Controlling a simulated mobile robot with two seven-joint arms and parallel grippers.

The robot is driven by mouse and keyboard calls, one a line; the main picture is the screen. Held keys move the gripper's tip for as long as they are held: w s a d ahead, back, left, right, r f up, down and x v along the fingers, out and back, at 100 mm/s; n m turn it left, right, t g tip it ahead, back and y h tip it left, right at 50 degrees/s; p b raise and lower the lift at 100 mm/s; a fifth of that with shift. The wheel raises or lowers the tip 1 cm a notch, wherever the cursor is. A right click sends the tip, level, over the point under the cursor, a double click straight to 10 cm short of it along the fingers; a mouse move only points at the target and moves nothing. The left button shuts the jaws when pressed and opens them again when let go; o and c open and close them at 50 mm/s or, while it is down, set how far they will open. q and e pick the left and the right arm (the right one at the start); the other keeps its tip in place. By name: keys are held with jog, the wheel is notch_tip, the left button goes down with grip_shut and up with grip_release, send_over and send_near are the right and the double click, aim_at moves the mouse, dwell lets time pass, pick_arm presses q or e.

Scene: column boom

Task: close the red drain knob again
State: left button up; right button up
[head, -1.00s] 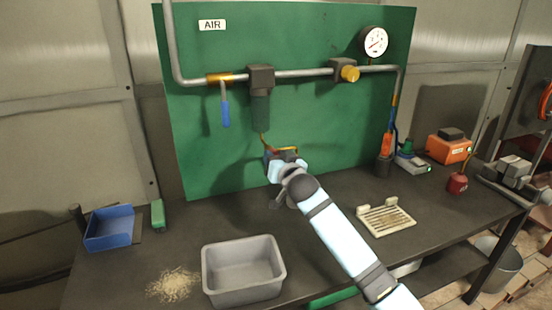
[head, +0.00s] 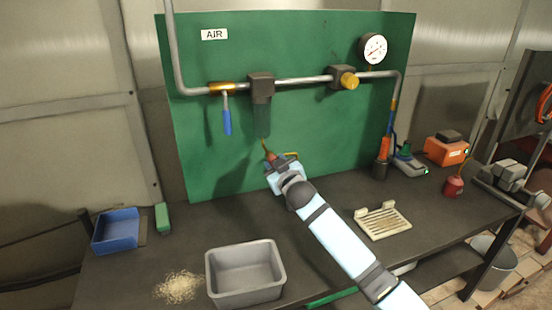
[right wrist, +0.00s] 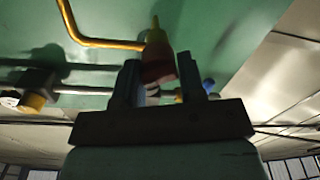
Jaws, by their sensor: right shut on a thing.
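The red drain knob (right wrist: 160,68) shows in the right wrist view between the two dark fingers of my right gripper (right wrist: 158,76), which is shut on it. A yellowish tip extends from its far end. In the head view my right gripper (head: 271,158) is just below the dark filter bowl (head: 262,120) on the green board. A little red shows at its fingertips there; the gripper hides most of the knob. How far the knob is turned I cannot tell. My left gripper is not in view.
A grey bin (head: 246,300), a blue tray (head: 116,231) and a white slotted dish (head: 383,222) stand on the dark bench. A blue-handled valve (head: 227,122) hangs left of the filter. A yellow regulator knob (head: 349,81) and a gauge (head: 373,48) are at the right.

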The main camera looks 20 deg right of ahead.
jog(key=shift+r+n+p, duration=0.2)
jog(key=shift+n+p, duration=0.35)
jog(key=shift+n, duration=0.35)
jog(key=n+p, duration=0.2)
jog(key=n, duration=0.3)
jog(key=shift+h+p, duration=0.3)
jog(key=shift+p, duration=0.1)
jog(key=shift+f+n+p, duration=0.15)
jog(key=shift+n+p, duration=0.7)
jog(key=shift+n, duration=1.35)
jog(key=o, duration=0.9)
jog(key=shift+f, duration=0.1)
